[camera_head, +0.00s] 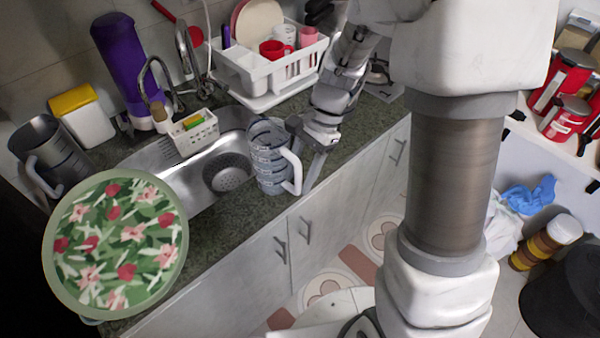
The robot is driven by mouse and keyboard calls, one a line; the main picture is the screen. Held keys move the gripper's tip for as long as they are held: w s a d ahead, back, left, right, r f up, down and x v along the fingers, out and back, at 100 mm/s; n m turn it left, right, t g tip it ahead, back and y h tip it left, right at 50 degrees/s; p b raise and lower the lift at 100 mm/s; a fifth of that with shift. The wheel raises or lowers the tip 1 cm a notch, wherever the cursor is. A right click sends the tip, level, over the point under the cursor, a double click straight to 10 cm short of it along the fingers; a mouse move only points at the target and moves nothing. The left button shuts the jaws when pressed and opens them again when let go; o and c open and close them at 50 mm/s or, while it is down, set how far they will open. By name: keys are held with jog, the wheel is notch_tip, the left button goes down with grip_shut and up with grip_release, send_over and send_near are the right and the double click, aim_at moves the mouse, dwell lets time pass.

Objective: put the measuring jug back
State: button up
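A clear grey measuring jug (268,157) with dark markings and a pale handle is upright at the strip of counter between the sink and the front edge. I cannot tell whether its base rests on the counter. My gripper (305,163) is at the jug's right side, its fingers beside the handle. One finger is near the rim and the other reaches down just right of the handle. Whether they press on the handle is not clear. A second, darker grey jug (46,150) with a pale handle stands at the far left.
The sink (200,176) lies left of the jug, with a tap (157,82) and a sponge basket (195,133) behind it. A white dish rack (262,76) with cups stands at the back. A floral round item (115,245) covers the near left counter. Cabinets are below.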

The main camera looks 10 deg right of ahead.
jog(key=shift+r, duration=0.3)
jog(key=p+v, duration=0.2)
jog(key=v, duration=1)
jog(key=s+d+r+n+t+h, duration=0.1)
jog(key=s+r+n+t+h, duration=0.1)
jog(key=s, duration=0.5)
jog(key=s+d+r+n+t+h, duration=0.1)
jog(key=s+d+r+n+t, duration=0.1)
jog(key=s+r+n+t, duration=0.3)
jog(key=shift+s+r+n+t+h, duration=0.25)
jog(key=shift+s+n+t+h, duration=0.25)
jog(key=shift+s+n, duration=1.25)
jog(key=shift+w+d+n, duration=0.1)
jog(key=shift+w+n, duration=0.35)
jog(key=shift+w, duration=0.05)
